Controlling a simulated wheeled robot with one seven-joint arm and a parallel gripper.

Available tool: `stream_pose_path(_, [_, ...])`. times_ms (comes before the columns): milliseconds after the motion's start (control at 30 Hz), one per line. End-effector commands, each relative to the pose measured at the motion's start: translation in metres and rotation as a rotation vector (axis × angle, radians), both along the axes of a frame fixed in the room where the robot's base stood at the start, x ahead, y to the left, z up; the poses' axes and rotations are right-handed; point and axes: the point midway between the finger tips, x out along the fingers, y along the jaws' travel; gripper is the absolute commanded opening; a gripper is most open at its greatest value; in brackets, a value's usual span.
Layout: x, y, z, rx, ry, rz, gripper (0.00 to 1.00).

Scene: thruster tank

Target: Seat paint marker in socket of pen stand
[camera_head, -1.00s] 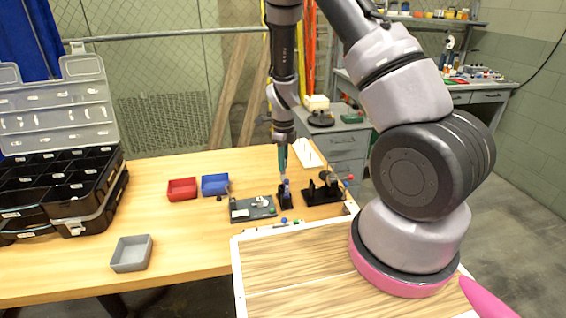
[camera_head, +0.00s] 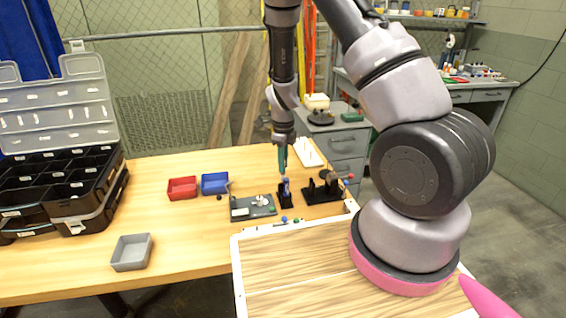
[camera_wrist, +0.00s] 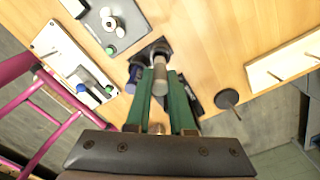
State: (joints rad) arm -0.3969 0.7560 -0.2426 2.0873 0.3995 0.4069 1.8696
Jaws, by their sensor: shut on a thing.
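My gripper (camera_head: 283,172) points down over the black pen stand (camera_head: 285,201), near the back right of the wooden table. In the wrist view its green fingers (camera_wrist: 159,78) are shut on the paint marker (camera_wrist: 160,76), a pale grey-beige cylinder between them. The marker's far end meets a dark part of the pen stand (camera_wrist: 150,50). In the head view a blue-purple piece (camera_head: 286,186) shows just below the fingertips at the stand. I cannot tell how deep the marker sits in the socket.
A black fixture (camera_head: 322,193) stands close on the right, and a grey board with small parts (camera_head: 252,208) on the left. Red (camera_head: 182,188) and blue (camera_head: 215,184) bins and a grey tray (camera_head: 131,253) lie farther left. A white pegged board (camera_head: 308,153) is behind.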

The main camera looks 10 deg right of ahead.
Motion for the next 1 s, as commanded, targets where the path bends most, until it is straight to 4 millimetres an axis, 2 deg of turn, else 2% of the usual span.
stream_pose_path(300, [0.0,0.0,-0.009,0.001,0.001,-0.001,0.0])
stream_pose_path(1000, [0.0,0.0,-0.018,0.0,0.0,0.001,0.0])
